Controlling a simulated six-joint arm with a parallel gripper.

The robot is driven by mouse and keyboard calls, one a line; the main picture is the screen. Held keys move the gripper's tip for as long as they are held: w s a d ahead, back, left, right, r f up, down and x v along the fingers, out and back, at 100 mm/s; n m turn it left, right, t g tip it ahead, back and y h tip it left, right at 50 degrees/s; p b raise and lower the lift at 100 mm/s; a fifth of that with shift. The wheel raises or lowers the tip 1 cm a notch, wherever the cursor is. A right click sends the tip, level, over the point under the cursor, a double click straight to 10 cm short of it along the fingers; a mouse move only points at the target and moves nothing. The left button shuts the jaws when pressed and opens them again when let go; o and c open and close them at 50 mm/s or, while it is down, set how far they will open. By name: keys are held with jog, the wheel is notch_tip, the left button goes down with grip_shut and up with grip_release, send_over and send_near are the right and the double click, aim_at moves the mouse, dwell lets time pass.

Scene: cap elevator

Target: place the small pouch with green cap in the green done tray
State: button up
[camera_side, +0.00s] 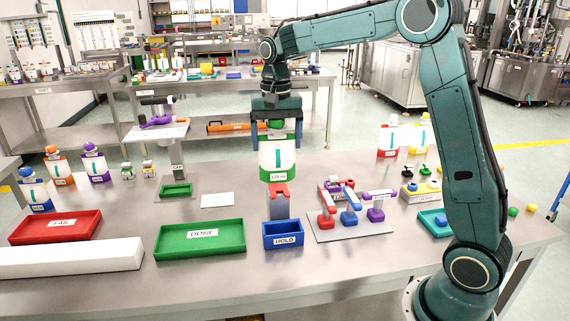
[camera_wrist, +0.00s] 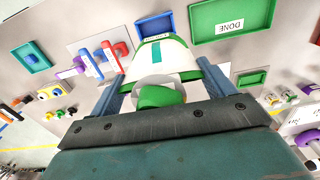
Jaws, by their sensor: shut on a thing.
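A small white pouch with a green band and green cap (camera_side: 277,157) hangs upright in my gripper (camera_side: 276,127). My gripper is shut on it near the top. In the side view the pouch is in front of or just above a grey stand with a red top; I cannot tell whether they touch. In the wrist view the pouch (camera_wrist: 165,62) lies between the two blue fingers (camera_wrist: 165,80), with its green cap nearest the camera. The green tray labelled DONE (camera_side: 201,240) is on the table, left of and nearer than the pouch. It looks empty, also in the wrist view (camera_wrist: 230,14).
A blue HOLD tray (camera_side: 283,234) stands below the pouch, right of the green tray. A red FAIL tray (camera_side: 55,228) and a long white block (camera_side: 70,260) are at left. Colored tools on a grey plate (camera_side: 350,226) are at right. Several capped pouches stand behind.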

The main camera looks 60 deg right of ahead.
jog(key=w+a, duration=0.9)
jog(key=w, duration=0.4)
jog(key=shift+a, duration=0.15)
notch_tip(320, 180, down, 16)
dwell(0.4)
jog(key=shift+f, duration=2)
jog(key=shift+f, duration=0.1)
jog(key=o, duration=1.3)
jog(key=shift+c, duration=0.2)
